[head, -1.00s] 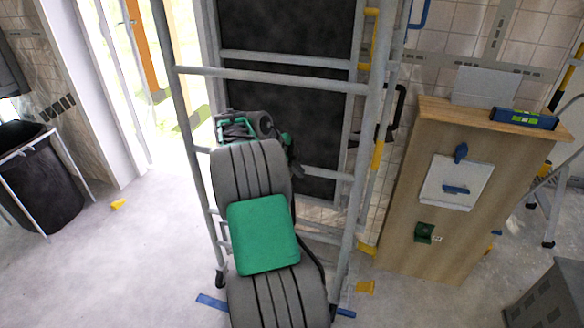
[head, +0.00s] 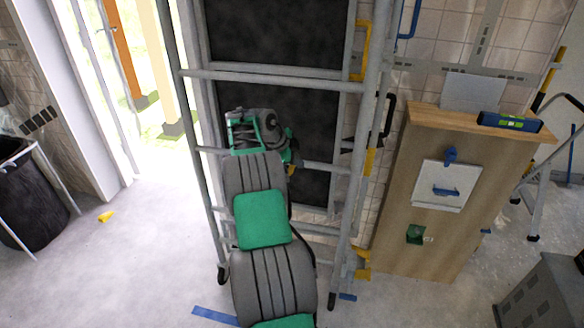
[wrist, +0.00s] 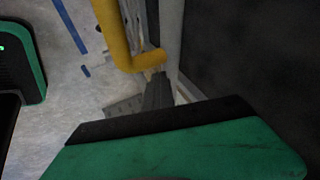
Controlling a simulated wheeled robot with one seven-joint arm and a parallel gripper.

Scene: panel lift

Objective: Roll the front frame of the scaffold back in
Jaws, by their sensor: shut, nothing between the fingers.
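The scaffold's front frame (head: 191,130) is grey tubing with crossbars, upright before a dark panel, its left caster (head: 222,274) on the floor. A yellow bracket (head: 362,274) low on its right side is close to another yellow foot (head: 361,254) behind it; I cannot tell if they touch. My arm reaches through the middle of the picture to the frame's crossbars. My gripper (wrist: 160,116) fills the bottom of the wrist view, green with a black edge, shut and empty. A bent yellow bar (wrist: 125,40) is just beyond it; contact is unclear. In the head view my wrist hides the fingertips.
Blue tape (head: 214,316) lies on the floor in front of the left caster. A wooden cabinet (head: 400,225) stands right of the scaffold with a blue level (head: 510,122) on top. A grey box (head: 545,295) is front right, a black bin (head: 30,200) left. Floor at left is mostly clear.

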